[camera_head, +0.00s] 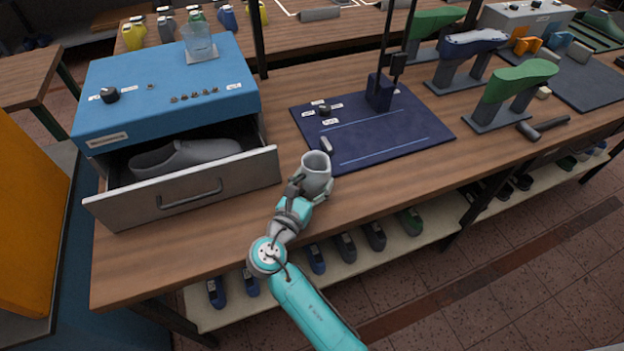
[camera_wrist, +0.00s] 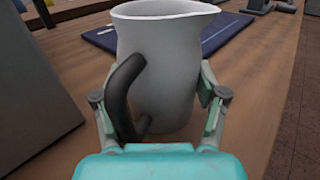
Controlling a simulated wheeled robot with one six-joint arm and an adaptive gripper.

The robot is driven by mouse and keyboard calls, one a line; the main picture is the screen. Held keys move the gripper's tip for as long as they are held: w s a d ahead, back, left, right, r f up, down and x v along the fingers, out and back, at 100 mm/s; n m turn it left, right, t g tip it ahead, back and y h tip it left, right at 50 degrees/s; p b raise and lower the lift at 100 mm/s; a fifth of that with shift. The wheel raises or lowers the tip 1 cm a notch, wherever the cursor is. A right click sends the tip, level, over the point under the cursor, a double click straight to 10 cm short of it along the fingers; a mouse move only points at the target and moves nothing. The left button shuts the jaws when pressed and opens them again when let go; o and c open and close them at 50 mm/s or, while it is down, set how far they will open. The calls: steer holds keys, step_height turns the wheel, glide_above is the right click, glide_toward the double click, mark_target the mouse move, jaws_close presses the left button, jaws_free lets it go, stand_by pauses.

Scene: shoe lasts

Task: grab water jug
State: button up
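The water jug (camera_head: 317,176) is a grey-white pitcher with a dark handle and an open top. It is upright at the front of the bench, just before the dark blue mat. In the wrist view the jug (camera_wrist: 160,70) fills the middle, its spout to the right and its handle facing me at the left. My gripper (camera_head: 305,190) has a finger on each side of the jug's body, and in the wrist view the gripper's (camera_wrist: 160,105) right pad lies against the wall. The left pad is partly hidden behind the handle. I cannot tell whether the jug's base touches the bench.
A blue cabinet (camera_head: 165,88) stands at left, its drawer (camera_head: 190,193) pulled out with a grey shoe last inside. The blue mat (camera_head: 400,140) with a dark stand lies behind the jug. Green lasts on stands and a hammer (camera_head: 543,127) are at right. Bench front right of the jug is clear.

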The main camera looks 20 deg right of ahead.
steer(key=shift+c, duration=1.1)
